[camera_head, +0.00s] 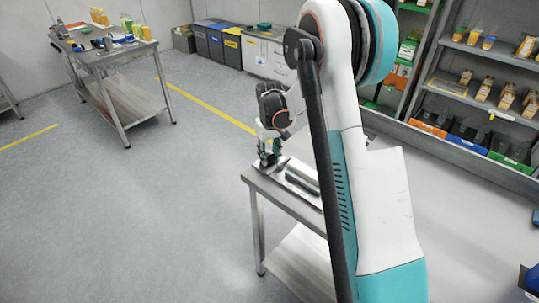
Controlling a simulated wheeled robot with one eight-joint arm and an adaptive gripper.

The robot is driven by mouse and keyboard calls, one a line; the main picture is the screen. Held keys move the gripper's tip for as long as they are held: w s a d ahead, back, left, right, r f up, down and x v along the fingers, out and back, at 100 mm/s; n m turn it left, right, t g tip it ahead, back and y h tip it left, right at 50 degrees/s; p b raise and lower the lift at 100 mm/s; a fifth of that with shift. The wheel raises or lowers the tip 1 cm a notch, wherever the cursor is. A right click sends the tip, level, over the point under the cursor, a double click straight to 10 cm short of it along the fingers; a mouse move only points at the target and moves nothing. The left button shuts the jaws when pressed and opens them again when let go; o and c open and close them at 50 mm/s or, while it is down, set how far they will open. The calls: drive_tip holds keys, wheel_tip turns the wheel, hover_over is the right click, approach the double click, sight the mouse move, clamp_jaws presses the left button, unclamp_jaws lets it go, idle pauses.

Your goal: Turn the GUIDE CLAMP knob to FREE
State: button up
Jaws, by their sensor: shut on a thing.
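My gripper (269,155) is small in the picture, at the far left corner of the steel bench (292,203), pointing down. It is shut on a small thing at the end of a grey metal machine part. The view is too coarse to tell whether this is the GUIDE CLAMP knob. No knob marking or FREE label can be read. My arm stands in front of much of the bench and hides part of the metal machine (303,176).
A second steel table (112,57) with bottles and small items stands at the back left. Bins (216,43) and a cabinet line the back wall. Shelves (487,68) with jars and coloured trays rise at the right. The grey floor (130,215) at the left is clear.

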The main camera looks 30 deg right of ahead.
sight(269, 156)
drive_tip(key=shift+n, duration=0.7)
drive_tip(key=o, duration=0.8)
wheel_tip(269, 156, up, 12)
idle(0.3)
idle(0.3)
